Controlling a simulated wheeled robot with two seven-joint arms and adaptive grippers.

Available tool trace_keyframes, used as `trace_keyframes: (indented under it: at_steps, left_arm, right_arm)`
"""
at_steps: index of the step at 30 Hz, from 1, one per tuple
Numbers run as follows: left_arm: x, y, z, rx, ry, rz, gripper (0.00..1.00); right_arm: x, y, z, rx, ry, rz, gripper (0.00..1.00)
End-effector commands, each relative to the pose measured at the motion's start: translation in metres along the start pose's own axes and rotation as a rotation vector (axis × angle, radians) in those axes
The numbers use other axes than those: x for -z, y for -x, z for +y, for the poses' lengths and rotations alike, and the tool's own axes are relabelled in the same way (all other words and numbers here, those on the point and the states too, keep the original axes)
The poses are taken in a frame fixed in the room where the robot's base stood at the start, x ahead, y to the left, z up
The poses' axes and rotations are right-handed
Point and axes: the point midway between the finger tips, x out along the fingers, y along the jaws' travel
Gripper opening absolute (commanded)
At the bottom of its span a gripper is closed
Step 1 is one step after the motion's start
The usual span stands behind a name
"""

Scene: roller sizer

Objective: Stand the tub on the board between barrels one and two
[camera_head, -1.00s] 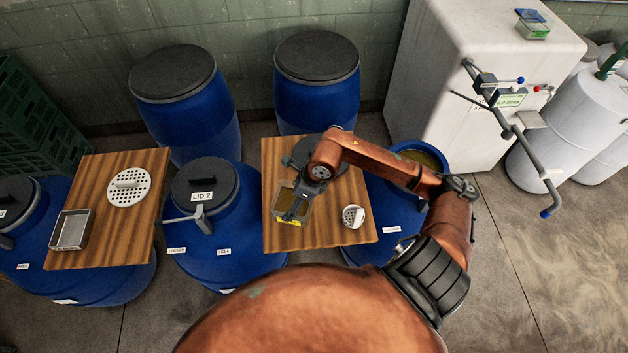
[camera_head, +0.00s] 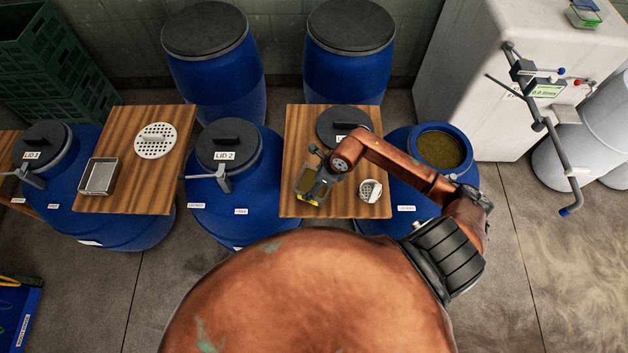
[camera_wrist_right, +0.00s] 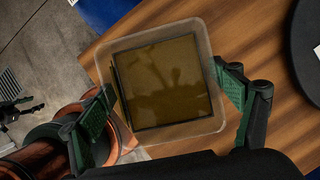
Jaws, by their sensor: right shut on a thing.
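The tub (camera_head: 309,181) is a clear, square container with brown contents. My right gripper (camera_head: 318,188) is shut on it. In the right wrist view the fingers flank the tub (camera_wrist_right: 205,125). It is over the left part of the wooden board (camera_head: 306,121) between barrel two (camera_head: 238,194) and the open barrel at right (camera_head: 403,209); I cannot tell whether it touches. The board between barrels one (camera_head: 70,215) and two is the left one (camera_head: 123,192). A small, dark pronged shape (camera_wrist_right: 20,107) may be my left gripper; its state is unclear.
The left board holds a metal tray (camera_head: 99,177) at its left edge and a white perforated disc (camera_head: 156,141); its front right is bare. Lid 2 (camera_head: 226,142) covers barrel two. A dark lid (camera_head: 343,123) and white perforated cup (camera_head: 370,191) share the right board.

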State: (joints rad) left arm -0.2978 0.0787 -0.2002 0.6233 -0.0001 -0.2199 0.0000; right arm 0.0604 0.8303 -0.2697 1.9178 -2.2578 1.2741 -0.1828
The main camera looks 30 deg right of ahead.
Motion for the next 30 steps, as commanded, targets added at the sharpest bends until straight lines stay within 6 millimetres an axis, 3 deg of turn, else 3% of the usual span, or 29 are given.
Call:
trace_keyframes:
  at_steps: [6,7,12,24,30]
  left_arm:
    - [-0.001,-0.002,0.0,0.0,0.0,-0.001,0.48]
    - [-0.001,-0.002,0.0,0.0,0.0,-0.002,0.48]
    - [-0.003,-0.001,0.0,0.0,0.0,-0.004,0.48]
    - [-0.005,0.001,-0.001,0.001,0.0,-0.007,0.48]
    - [-0.006,-0.003,-0.001,0.001,0.0,-0.007,0.48]
  right_arm:
    - [-0.001,0.0,-0.001,0.001,0.001,-0.003,0.32]
    - [0.001,-0.001,0.0,0.0,0.001,0.0,0.85]
    - [0.0,-0.001,0.0,0.0,0.001,0.0,0.97]
    - [-0.001,0.002,0.0,0.0,0.001,-0.001,1.0]
    - [0.0,0.03,-0.001,0.003,0.004,0.0,1.0]
